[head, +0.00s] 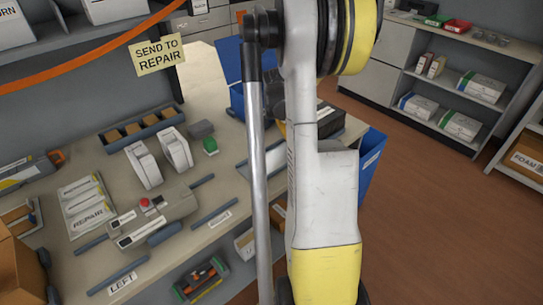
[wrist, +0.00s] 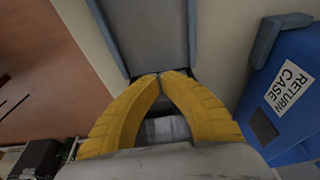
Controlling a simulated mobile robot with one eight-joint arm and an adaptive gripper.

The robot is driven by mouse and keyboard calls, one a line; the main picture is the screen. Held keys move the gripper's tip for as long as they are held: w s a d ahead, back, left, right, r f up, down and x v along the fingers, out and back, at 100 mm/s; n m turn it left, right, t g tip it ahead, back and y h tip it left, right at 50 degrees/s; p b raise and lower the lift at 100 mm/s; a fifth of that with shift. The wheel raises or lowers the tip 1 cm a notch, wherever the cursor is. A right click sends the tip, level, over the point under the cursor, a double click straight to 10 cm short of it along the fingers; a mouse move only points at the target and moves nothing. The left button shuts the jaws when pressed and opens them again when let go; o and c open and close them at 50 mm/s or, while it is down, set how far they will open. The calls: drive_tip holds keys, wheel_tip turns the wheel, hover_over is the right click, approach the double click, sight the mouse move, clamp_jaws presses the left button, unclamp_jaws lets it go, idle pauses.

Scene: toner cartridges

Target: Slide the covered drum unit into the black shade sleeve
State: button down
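In the wrist view the two yellow fingers of my gripper (wrist: 160,76) meet at their tips, with nothing seen held at the tips. Beyond them is a flat grey surface (wrist: 150,35) between dark blue rails. A dark box (wrist: 38,160) is at the lower left of the wrist view. I cannot make out the covered drum unit in either view.
Shelves (head: 440,85) stand at the right.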

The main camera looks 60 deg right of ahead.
drive_tip(key=shift+d, duration=0.15)
idle(0.3)
drive_tip(key=shift+w+a, duration=0.25)
drive_tip(key=shift+a, duration=0.75)
drive_tip(key=shift+w+a, duration=0.2)
drive_tip(key=shift+a, duration=0.75)
wheel_tip(320, 180, up, 8)
drive_tip(key=p, duration=0.5)
drive_tip(key=shift+p, duration=0.4)
